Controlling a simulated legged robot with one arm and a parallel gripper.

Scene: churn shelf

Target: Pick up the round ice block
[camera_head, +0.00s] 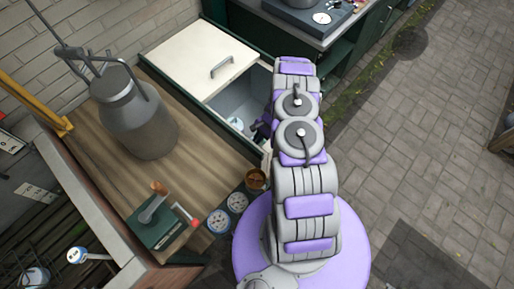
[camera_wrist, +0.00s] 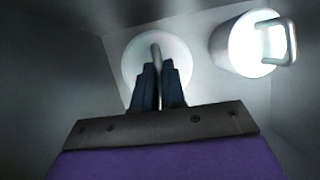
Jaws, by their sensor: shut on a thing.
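The round ice block (camera_wrist: 133,68) is a pale, translucent disc with a grey upright handle, in the upper middle of the wrist view. My gripper (camera_wrist: 160,70) is shut on that handle, with its two dark fingers either side of it. The fingers hide part of the disc. I cannot tell whether the disc is touching the floor of the bin. In the head view my arm reaches into the open grey bin (camera_head: 228,98), and my fingertips are hidden there.
A bright white round container (camera_wrist: 238,48) with a loop handle stands right of the block, near the bin wall. A cream lid (camera_head: 190,50) covers the bin's left part. A metal churn (camera_head: 150,125) stands on the wooden counter (camera_head: 100,170). Dials (camera_head: 218,221) sit near my base.

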